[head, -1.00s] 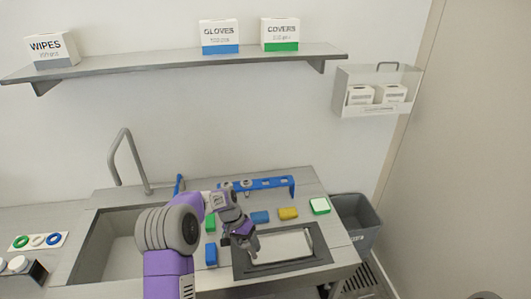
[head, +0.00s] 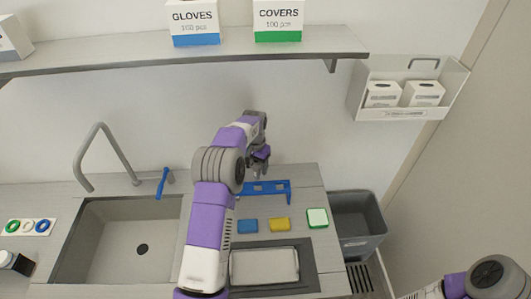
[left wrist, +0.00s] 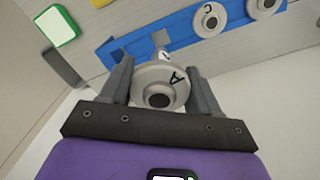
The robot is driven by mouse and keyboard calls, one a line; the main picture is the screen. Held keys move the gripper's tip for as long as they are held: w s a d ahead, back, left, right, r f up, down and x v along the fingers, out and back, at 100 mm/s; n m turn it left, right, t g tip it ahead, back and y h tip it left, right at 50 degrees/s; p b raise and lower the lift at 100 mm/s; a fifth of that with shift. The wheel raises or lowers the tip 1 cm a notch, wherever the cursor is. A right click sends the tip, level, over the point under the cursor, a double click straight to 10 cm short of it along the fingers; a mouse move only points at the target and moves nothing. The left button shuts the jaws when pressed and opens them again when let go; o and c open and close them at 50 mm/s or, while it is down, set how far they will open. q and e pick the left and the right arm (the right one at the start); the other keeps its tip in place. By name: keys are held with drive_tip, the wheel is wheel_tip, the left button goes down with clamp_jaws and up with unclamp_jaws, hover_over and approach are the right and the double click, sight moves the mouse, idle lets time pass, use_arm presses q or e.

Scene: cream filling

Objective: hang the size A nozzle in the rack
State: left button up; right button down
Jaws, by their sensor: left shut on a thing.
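The size A nozzle (left wrist: 172,80) is a pale grey cone-like piece with a black letter A and a dark round opening. My left gripper (left wrist: 160,92) is shut on it; in the head view the gripper (head: 261,165) is just above the back edge of the blue rack (head: 284,194). In the left wrist view the rack (left wrist: 130,50) lies beyond the held nozzle. A nozzle marked C (left wrist: 210,19) and another nozzle (left wrist: 264,4) sit in the rack. A grey square gap (left wrist: 162,39) shows near the held nozzle. Whether the nozzle touches the rack is unclear. My right gripper is out of view.
A blue sponge (head: 248,226), a yellow sponge (head: 280,225) and a green-edged white block (head: 317,218) lie in front of the rack. A tray (head: 264,283) is nearer. The sink (head: 115,270) with its faucet (head: 105,150) is left. A grey bin (head: 358,225) stands right.

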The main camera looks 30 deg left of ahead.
sight(257, 175)
use_arm(q)
drive_tip(key=shift+w+f, duration=0.2)
drive_tip(key=shift+f, duration=0.05)
drive_tip(key=shift+s+f+b, duration=0.2)
drive_tip(key=shift+f+b, duration=0.4)
drive_tip(key=shift+b, duration=0.05)
drive_tip(key=shift+w+f+b, duration=0.15)
drive_tip(key=shift+f+b, duration=0.45)
drive_tip(key=shift+f, duration=0.75)
drive_tip(key=shift+f+b, duration=0.7)
drive_tip(key=shift+f, duration=0.1)
drive_tip(key=shift+f+b, duration=1.1)
drive_tip(key=shift+f, duration=0.6)
drive_tip(key=shift+f, duration=0.15)
drive_tip(key=shift+s+d+f+b, duration=0.1)
drive_tip(key=shift+f+b, duration=0.3)
drive_tip(key=shift+f, duration=0.15)
drive_tip(key=shift+s+d+f+b, duration=0.1)
drive_tip(key=shift+f+b, duration=0.3)
drive_tip(key=shift+f, duration=0.15)
